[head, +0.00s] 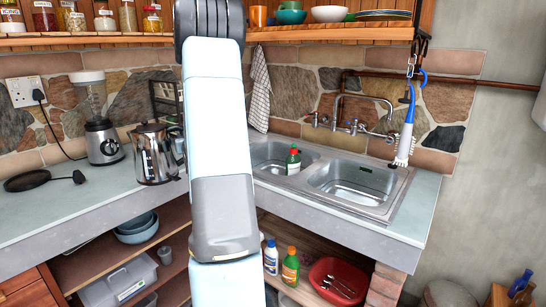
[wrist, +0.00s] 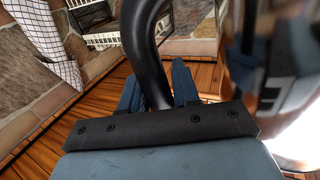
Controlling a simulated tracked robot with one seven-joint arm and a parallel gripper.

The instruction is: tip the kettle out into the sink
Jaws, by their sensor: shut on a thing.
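The kettle (head: 154,155) is shiny metal and upright in the head view, left of my arm, over the counter's front part. I cannot tell whether its base touches the counter. In the wrist view its blurred shiny body (wrist: 268,65) fills the right side, and its black handle (wrist: 143,40) runs down between my blue fingers. My gripper (wrist: 157,88) is shut on that handle. My arm hides the gripper in the head view. The steel sink (head: 403,182) has two bowls and lies right of my arm, apart from the kettle.
A green bottle with a red cap (head: 293,160) stands at the sink's left bowl. The tap (head: 352,126) rises behind the sink. A blue-handled brush (head: 407,128) hangs at its right. A blender (head: 102,140) and a black cord (head: 45,179) sit left of the kettle.

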